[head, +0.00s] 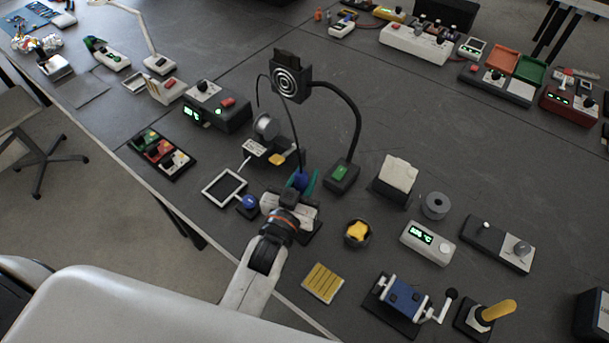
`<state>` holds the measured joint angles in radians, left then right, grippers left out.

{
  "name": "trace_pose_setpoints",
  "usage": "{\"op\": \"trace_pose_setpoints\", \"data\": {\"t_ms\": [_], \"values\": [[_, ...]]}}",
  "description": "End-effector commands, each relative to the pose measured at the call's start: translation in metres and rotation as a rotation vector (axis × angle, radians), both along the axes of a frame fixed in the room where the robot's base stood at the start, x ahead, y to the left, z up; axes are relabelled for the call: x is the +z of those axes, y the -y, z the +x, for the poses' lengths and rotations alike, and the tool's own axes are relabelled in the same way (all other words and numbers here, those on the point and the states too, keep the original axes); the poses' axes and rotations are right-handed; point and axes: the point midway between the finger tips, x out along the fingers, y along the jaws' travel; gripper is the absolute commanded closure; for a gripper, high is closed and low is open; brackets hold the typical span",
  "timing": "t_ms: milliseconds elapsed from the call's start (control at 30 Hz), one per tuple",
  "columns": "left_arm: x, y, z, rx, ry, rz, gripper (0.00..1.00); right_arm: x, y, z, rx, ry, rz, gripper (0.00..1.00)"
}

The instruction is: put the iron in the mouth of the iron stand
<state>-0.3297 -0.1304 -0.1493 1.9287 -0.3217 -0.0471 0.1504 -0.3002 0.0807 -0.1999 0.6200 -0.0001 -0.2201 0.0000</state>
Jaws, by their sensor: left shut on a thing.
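My left gripper (294,196) is shut on the iron, whose blue handle (300,180) shows just beyond the jaws. A thin black cable rises from the handle and loops up and to the left. The iron's tip is hidden or too small to make out. The iron stand (277,158) is beyond and left of the gripper, with a yellow sponge on its base. Its round silvery mouth (264,125) is above the base. The iron is apart from the mouth, nearer to me. My right gripper is not in view.
A black fume extractor (289,80) on a curved arm stands behind the stand, its green-lit base (341,176) right of the gripper. A white-framed panel (224,188) lies left. A yellow knob (357,232) and a clamp (406,300) are right. Bare table lies behind the extractor.

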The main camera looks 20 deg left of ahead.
Motion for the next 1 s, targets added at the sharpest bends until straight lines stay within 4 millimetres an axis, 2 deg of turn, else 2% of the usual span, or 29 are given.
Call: {"op": "trace_pose_setpoints", "data": {"t_ms": [867, 900, 1000], "values": [[-0.022, 0.0, 0.0, 0.0, 0.002, 0.0, 0.94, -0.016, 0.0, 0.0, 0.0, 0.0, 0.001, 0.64], [-0.022, 0.0, 0.0, 0.0, 0.002, -0.001, 0.72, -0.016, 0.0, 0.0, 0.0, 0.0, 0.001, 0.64], [-0.021, 0.0, 0.0, 0.0, 0.002, 0.0, 0.56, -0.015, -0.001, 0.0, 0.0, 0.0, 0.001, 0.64]]}}
